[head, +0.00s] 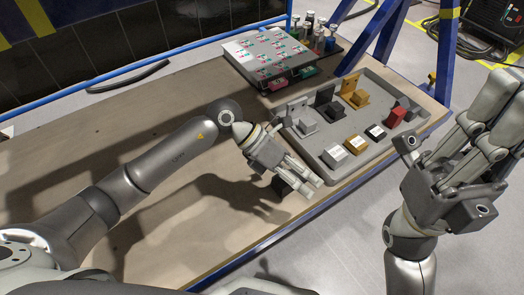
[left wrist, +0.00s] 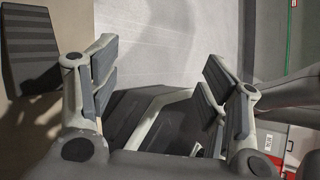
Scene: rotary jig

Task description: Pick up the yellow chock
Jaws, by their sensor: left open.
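Two yellow pieces are in the grey tray (head: 377,168) in the head view: a small yellow block (head: 355,145) in the front row and a yellow angled piece (head: 355,97) behind it. I cannot tell for sure which is the chock. My left gripper (head: 305,184) is open and empty, just off the tray's near left corner, to the left of and nearer than both yellow pieces. Its spread fingers also show in the left wrist view (left wrist: 160,82), with no yellow piece between them. My right gripper (head: 455,112) is open and empty, right of the tray.
A grey board with coloured markings (head: 265,52) stands behind. Blue frame posts (head: 446,50) rise at right. The brown table (head: 150,225) is mostly clear at left.

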